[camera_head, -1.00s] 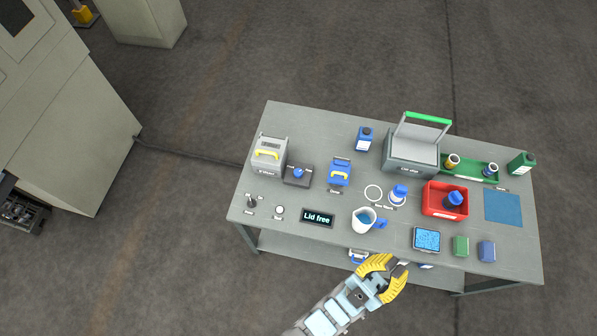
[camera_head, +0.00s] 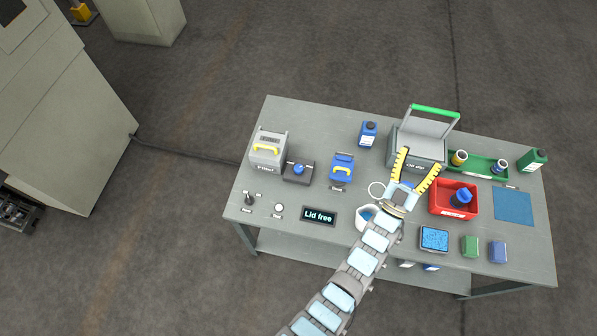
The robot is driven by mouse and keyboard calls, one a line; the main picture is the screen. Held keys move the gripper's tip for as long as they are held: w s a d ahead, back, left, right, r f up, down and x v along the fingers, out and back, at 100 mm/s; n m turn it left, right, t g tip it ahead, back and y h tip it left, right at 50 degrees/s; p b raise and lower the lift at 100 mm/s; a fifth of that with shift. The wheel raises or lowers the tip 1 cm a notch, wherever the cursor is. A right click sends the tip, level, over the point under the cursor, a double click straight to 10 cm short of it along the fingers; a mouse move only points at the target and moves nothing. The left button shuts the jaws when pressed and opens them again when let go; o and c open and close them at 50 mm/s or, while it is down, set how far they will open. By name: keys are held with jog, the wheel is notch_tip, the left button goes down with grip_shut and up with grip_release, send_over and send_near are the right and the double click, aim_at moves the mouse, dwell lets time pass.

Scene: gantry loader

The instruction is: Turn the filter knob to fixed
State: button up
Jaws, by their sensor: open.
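A blue knob (camera_head: 299,169) sits on a dark box on the left half of the table, beside a grey box with a yellow handle. It appears to be the filter knob; its small labels and exact pointer direction are too small to read. My gripper (camera_head: 420,161) is open, its yellow fingers spread in front of the grey bin at the table's right half. It is well to the right of the knob and touches nothing that I can make out. The gripper and arm hide the blue-capped white bottle and part of the white jug.
A blue case (camera_head: 341,168) and blue bottle (camera_head: 368,134) stand right of the knob. The grey bin (camera_head: 417,150) has its lid raised. A red tray (camera_head: 436,208) is right of my gripper. A display (camera_head: 318,216) reads "Lid free". A small lever (camera_head: 249,198) stands front left.

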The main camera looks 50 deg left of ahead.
jog(key=w+a+f+g+h+b, duration=0.5)
jog(key=w+a+f+g+b, duration=0.65)
jog(key=w+a+f, duration=0.85)
jog(key=g+h+b, duration=0.4)
jog(key=g+b, duration=0.8)
jog(key=b, duration=0.1)
send_over(298, 168)
notch_tip(298, 168, down, 7)
jog(key=shift+m, duration=0.3)
jog(key=shift+f+b, duration=1.45)
jog(key=shift+f, duration=5.25)
